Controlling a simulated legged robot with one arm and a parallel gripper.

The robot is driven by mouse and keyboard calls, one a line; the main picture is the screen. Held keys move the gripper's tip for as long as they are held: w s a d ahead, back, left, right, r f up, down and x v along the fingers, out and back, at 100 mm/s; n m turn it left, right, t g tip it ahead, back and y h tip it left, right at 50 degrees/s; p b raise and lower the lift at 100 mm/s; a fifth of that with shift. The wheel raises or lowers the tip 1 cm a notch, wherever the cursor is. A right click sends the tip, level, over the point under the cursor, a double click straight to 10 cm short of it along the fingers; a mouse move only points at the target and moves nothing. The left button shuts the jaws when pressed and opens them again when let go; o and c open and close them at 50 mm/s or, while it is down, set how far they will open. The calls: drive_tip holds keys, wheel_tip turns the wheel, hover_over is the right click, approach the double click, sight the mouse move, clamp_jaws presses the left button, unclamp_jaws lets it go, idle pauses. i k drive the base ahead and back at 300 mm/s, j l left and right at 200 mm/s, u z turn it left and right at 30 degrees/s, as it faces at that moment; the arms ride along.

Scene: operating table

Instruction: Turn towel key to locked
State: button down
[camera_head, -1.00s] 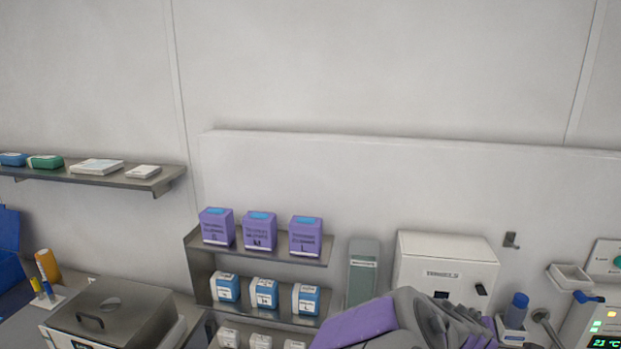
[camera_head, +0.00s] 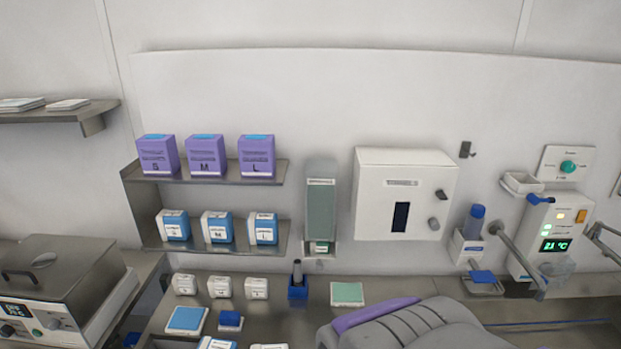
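The white towel dispenser box (camera_head: 370,210) hangs on the wall right of centre. Its small label is too blurred to read now; it read TOWELS in the earlier frame. A dark upright slot (camera_head: 400,217) is in its front. A small dark key-like piece (camera_head: 441,195) sticks out at the front's upper right, with a grey round knob (camera_head: 433,223) below it. I cannot tell whether the key is locked. My gripper's fingertips do not show.
A green-fronted dispenser (camera_head: 321,210) hangs left of the towel box. Shelves of purple boxes (camera_head: 206,156) and blue-white boxes (camera_head: 217,227) are further left. A wall hook (camera_head: 466,150), a blue-capped bottle (camera_head: 474,222) and a control unit (camera_head: 546,235) are to the right.

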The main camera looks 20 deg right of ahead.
sight(440, 193)
drive_tip(key=i+l+z, duration=0.1)
drive_tip(key=z, duration=1.15)
